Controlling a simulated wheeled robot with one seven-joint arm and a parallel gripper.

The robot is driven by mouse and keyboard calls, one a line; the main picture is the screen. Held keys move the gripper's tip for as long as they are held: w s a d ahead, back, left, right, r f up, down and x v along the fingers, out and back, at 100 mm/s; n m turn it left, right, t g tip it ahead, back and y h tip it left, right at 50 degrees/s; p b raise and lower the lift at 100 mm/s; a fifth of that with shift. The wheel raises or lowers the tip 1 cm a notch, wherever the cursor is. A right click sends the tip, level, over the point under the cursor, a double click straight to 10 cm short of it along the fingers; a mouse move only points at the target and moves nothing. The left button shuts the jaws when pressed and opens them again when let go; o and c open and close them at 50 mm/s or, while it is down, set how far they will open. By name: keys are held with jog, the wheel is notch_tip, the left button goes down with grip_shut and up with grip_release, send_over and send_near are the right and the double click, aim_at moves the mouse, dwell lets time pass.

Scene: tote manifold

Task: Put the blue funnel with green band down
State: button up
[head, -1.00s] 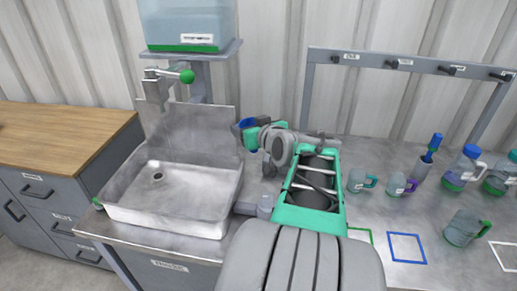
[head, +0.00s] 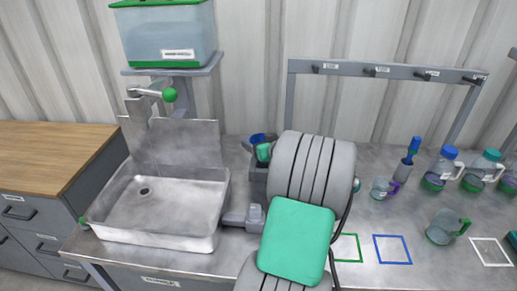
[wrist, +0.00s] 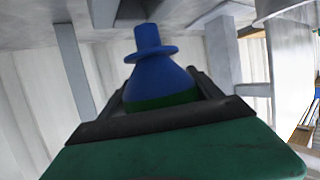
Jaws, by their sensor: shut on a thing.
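The blue funnel with green band (head: 257,138) shows in the head view just right of the sink's back panel, partly hidden by my gripper and arm. In the wrist view the funnel (wrist: 158,75) has its narrow spout toward the top of the picture and its green band low, between the dark fingers. My gripper (head: 263,151) is shut on the funnel. My grey arm link hides much of the gripper and the counter behind it. Whether the funnel touches anything beneath it cannot be told.
The steel sink (head: 155,205) is to the left, under a tank (head: 165,35). A hook rack (head: 390,72) stands behind the counter. Mugs, bottles (head: 442,170) and a jug (head: 443,228) stand right. Green (head: 347,247), blue (head: 392,249) and white outlined squares (head: 491,251) are empty.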

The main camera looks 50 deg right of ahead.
jog(key=f, duration=0.2)
jog(key=f+p, duration=0.1)
jog(key=shift+d+f, duration=0.25)
jog(key=shift+f, duration=0.05)
jog(key=shift+f, duration=0.1)
jog(key=shift+f+b, duration=0.3)
jog(key=shift+b, duration=0.3)
jog(key=shift+f, duration=0.15)
jog(key=o, duration=1.3)
